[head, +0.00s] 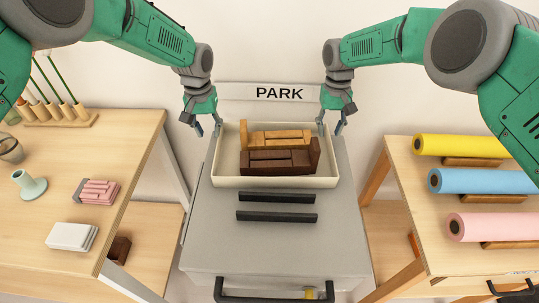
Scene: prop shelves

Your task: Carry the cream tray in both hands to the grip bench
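The cream tray (290,182) sits on the far part of the grey cart top (275,240). It holds dark brown wooden blocks (278,168) in front and lighter orange-brown blocks (277,137) behind. My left gripper (208,128) is at the tray's far left corner, its fingers spread apart. My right gripper (330,128) is at the far right corner, fingers also spread. Both point down close to the rim; I cannot tell whether they touch it. No label that I can read identifies the grip bench.
A left wooden bench (75,145) carries pegs, a pale green stand (28,185), pink blocks (96,192) and a white block (72,236). A right bench (410,225) carries yellow, blue and pink rolls. A PARK sign (279,93) is behind the cart. Black handles are in front of the tray.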

